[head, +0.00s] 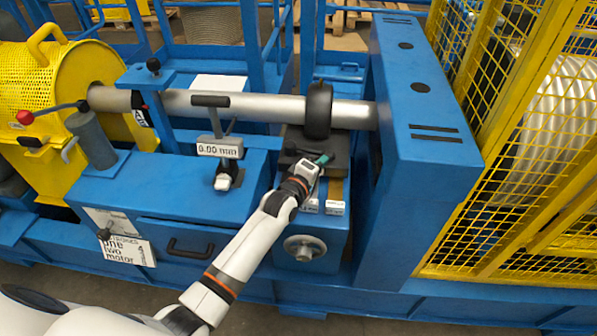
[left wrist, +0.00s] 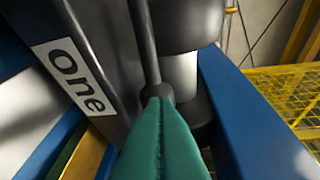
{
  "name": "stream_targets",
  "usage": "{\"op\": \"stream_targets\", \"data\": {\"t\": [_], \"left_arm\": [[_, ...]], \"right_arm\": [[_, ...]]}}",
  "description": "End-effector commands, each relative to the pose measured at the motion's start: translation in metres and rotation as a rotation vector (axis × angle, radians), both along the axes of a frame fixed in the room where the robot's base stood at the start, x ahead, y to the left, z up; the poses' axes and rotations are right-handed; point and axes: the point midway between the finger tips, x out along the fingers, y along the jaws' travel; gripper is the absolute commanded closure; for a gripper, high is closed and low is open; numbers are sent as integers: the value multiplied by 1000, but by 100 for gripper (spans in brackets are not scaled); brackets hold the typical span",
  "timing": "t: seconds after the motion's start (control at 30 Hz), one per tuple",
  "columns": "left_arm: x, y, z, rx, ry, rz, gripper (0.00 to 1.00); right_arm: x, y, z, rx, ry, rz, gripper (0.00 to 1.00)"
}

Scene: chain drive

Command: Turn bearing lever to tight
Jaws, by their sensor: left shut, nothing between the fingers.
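A dark rod with a round end (left wrist: 150,50), which looks like the bearing lever, shows in the left wrist view at the tip of my left gripper (left wrist: 160,108). The teal fingers are shut together with nothing between them. Their tips are at the round end; I cannot tell whether they touch it. In the head view my left gripper (head: 322,159) is at the dark bearing block (head: 297,141), below the black ring (head: 318,110) on the silver shaft (head: 262,107). The lever is not clear in the head view. My right gripper is not in view.
A gauge reading 0.00 mm (head: 220,150) stands left of the gripper. A blue upright housing (head: 425,120) and yellow mesh cage (head: 540,150) bound the right.

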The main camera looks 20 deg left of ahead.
Motion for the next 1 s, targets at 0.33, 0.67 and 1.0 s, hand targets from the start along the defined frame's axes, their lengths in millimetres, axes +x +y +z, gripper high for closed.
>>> {"op": "stream_targets", "data": {"t": [0.33, 0.67, 1.0], "left_arm": [[18, -7, 0, -1, -1, -1, 100], [22, -8, 0, 0, -1, -1, 100], [22, -8, 1, -1, -2, -2, 100]], "right_arm": [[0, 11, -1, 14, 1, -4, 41], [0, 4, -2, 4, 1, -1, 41], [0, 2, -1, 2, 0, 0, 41]]}}
